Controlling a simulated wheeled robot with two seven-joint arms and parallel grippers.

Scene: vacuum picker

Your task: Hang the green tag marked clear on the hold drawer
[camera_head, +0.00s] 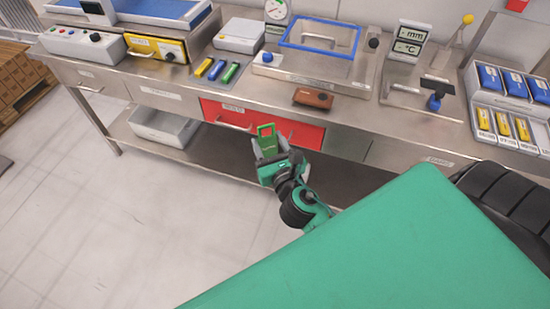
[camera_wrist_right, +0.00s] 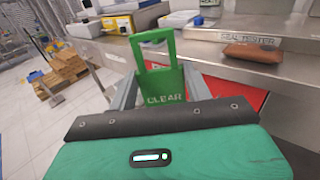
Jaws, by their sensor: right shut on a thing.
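The green tag (camera_head: 267,139) is in my right gripper (camera_head: 268,152). It is a flat plate with an open square loop at its top. In the right wrist view the tag (camera_wrist_right: 162,85) stands upright between the two fingers (camera_wrist_right: 160,92), with the word CLEAR facing the camera. The gripper is shut on its lower part. In the head view it is in front of the red drawer (camera_head: 220,114), partly hiding it. The drawer front has a bar handle (camera_head: 235,125) on its left part and a label too small to read. My left gripper is not in view.
The steel bench (camera_head: 350,105) carries a brown block (camera_head: 313,97), a blue-framed box (camera_head: 320,38) and several yellow and blue packs at right. Grey drawers (camera_head: 160,96) flank the red one. A grey bin (camera_head: 163,128) sits on the lower shelf. The floor in front is clear.

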